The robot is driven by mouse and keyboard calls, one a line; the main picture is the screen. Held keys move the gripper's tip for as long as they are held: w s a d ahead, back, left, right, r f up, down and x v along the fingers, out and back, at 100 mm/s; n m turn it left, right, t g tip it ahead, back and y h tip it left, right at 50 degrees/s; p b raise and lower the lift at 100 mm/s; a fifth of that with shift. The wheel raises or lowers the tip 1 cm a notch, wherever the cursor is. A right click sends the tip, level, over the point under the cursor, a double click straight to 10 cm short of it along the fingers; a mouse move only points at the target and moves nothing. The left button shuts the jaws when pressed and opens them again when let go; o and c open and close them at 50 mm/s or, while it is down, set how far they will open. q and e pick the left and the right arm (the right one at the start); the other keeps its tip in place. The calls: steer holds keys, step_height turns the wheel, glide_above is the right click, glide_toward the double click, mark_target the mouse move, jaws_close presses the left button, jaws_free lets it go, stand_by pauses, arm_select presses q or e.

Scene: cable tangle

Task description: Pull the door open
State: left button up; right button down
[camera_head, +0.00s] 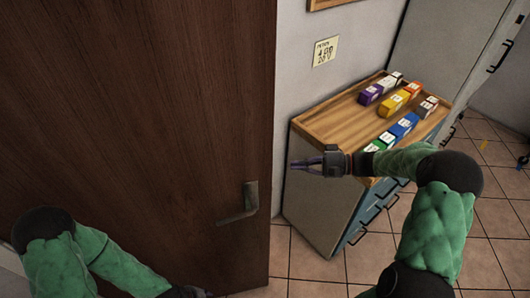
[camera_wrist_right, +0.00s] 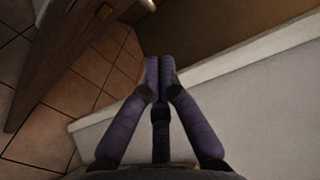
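The dark brown wooden door (camera_head: 140,110) fills the left of the head view. Its metal lever handle (camera_head: 245,203) sits near the door's right edge. My right gripper (camera_head: 296,163) is to the right of that edge, above and right of the handle, and apart from it. In the right wrist view its two purple fingers (camera_wrist_right: 159,66) meet at the tips with nothing visible between them. My left arm crosses the lower left in front of the door. Only a dark bit of my left gripper (camera_head: 205,294) shows at the bottom edge, below the handle; its fingers are mostly cut off.
A cabinet (camera_head: 325,210) with blue drawers stands right of the door, close to my right gripper. A wooden tray (camera_head: 325,118) on it holds several coloured boxes. Tiled floor (camera_head: 480,245) is open at the lower right.

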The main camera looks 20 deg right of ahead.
step_height(320, 180, up, 5)
steer(key=d+n+y, duration=0.1)
arm_select(q)
steer(key=shift+w+a+f+b, duration=0.2)
steer(key=shift+f+b, duration=0.25)
steer(key=shift+b, duration=0.05)
steer(key=shift+w+a+f+b, duration=0.15)
steer(key=shift+f+b, duration=0.25)
steer(key=shift+b, duration=0.05)
arm_select(e)
steer(key=a, duration=0.9)
steer(key=shift+w+f+t, duration=0.25)
steer(key=shift+t, duration=0.15)
